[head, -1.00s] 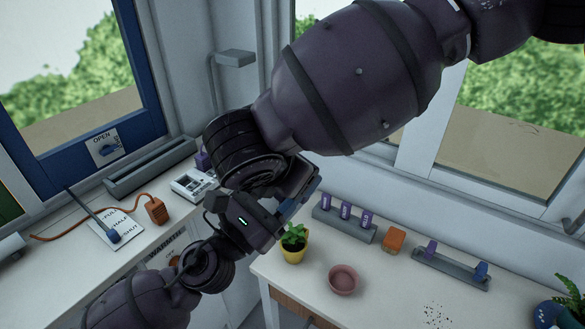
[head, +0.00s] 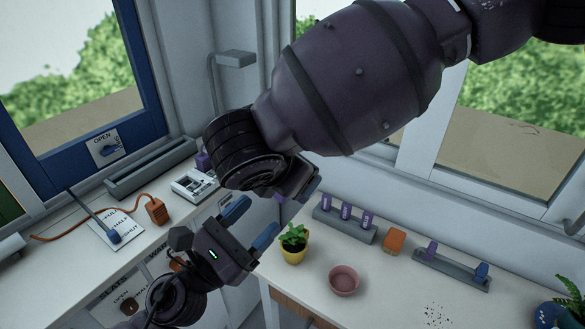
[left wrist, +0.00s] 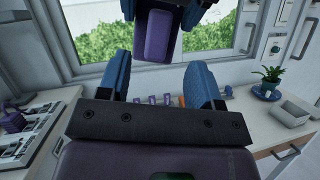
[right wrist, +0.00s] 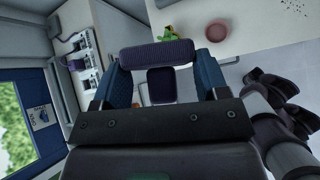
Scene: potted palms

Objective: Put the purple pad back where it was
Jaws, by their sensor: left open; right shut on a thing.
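The purple pad (right wrist: 157,53) is held between the blue fingers of my right gripper (right wrist: 160,68), its ribbed side showing in the right wrist view. A darker purple square part (right wrist: 161,85) shows just below it. In the left wrist view the purple pad (left wrist: 157,35) shows ahead of my left gripper, at the right gripper. My left gripper (head: 250,222) is open and empty, its two blue fingers spread, below and left of the right gripper in the head view. The right gripper's fingers are mostly hidden there behind its own wrist.
The right table holds a yellow-potted plant (head: 294,245), a pink bowl (head: 344,280), an orange block (head: 394,239) and grey racks (head: 345,224) with purple pieces. The left counter holds a white device (head: 194,184), an orange plug (head: 156,210) and a grey trough (head: 150,168).

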